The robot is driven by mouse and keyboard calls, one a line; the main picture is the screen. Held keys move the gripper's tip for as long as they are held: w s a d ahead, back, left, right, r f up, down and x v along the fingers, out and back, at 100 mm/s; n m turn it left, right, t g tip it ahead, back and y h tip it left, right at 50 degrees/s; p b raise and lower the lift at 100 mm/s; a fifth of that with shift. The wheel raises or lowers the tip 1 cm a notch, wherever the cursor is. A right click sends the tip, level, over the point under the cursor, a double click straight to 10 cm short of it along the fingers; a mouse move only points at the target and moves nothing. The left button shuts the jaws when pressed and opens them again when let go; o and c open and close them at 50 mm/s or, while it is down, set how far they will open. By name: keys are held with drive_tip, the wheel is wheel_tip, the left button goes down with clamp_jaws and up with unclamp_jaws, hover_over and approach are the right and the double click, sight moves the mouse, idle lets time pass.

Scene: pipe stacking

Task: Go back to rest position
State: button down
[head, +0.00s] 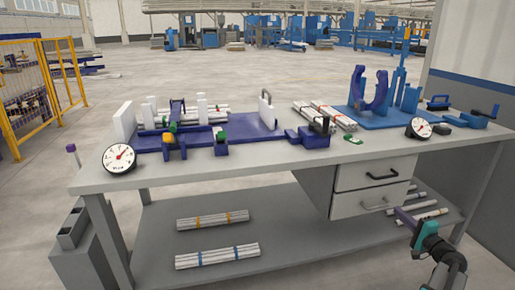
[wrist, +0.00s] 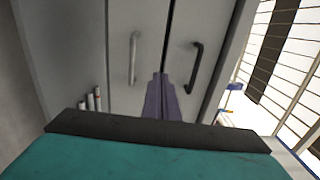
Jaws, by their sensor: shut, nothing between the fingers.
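My gripper (head: 402,213) is at the lower right of the head view, low in front of the workbench (head: 236,174). Its purple fingers (wrist: 162,98) show in the middle of the wrist view, pressed together with nothing between them. In the wrist view the fingers point toward the two drawers, seen sideways, with a light handle (wrist: 134,58) and a dark handle (wrist: 195,68). In the head view the drawers (head: 372,185) are just behind and left of the fingers. I cannot tell how far apart they are.
The bench top holds a purple fixture (head: 245,130), pipe bundles (head: 325,114), a blue stand (head: 378,112) and two dial gauges (head: 119,158). More pipe bundles (head: 217,256) lie on the lower shelf. A grey wall (head: 480,115) stands at the right. Yellow fencing (head: 45,80) is at the left.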

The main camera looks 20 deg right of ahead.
drive_tip(key=w+a+f+n+g+y+p, duration=0.1)
drive_tip(key=w+a+n+y+p, duration=0.2)
drive_tip(key=w+a, duration=0.75)
drive_tip(key=w+a+f+y+p, duration=0.1)
drive_tip(key=w+a+y+p, duration=0.35)
drive_tip(key=a, duration=0.85)
drive_tip(key=w+a+f+n+g+y+p, duration=0.1)
drive_tip(key=a+f+n+g+y+p, duration=0.2)
drive_tip(key=a, duration=1.1)
drive_tip(key=w+a+f+n+g+y+p, duration=0.15)
drive_tip(key=a+f+g+p, duration=0.35)
drive_tip(key=a, duration=1)
drive_tip(key=s+a+f+n+g+h+p, duration=0.1)
drive_tip(key=s+a+f+n+g+p, duration=0.25)
drive_tip(key=s+a, duration=0.65)
drive_tip(key=s+a+f+n+g+p, duration=0.25)
drive_tip(key=s+a+f+g, duration=0.25)
drive_tip(key=s+a, duration=0.45)
drive_tip(key=s+a+f+n+g+h+p, duration=0.1)
drive_tip(key=s+f+n+g+h+p, duration=0.2)
drive_tip(key=s, duration=1)
drive_tip(key=s+d+n+g+h, duration=0.2)
drive_tip(key=s+d+h, duration=0.3)
drive_tip(key=d, duration=0.4)
drive_tip(key=shift+s+d+n+g+h+b, duration=0.35)
drive_tip(key=shift+s+d+n+h+b, duration=0.1)
drive_tip(key=shift+s, duration=0.45)
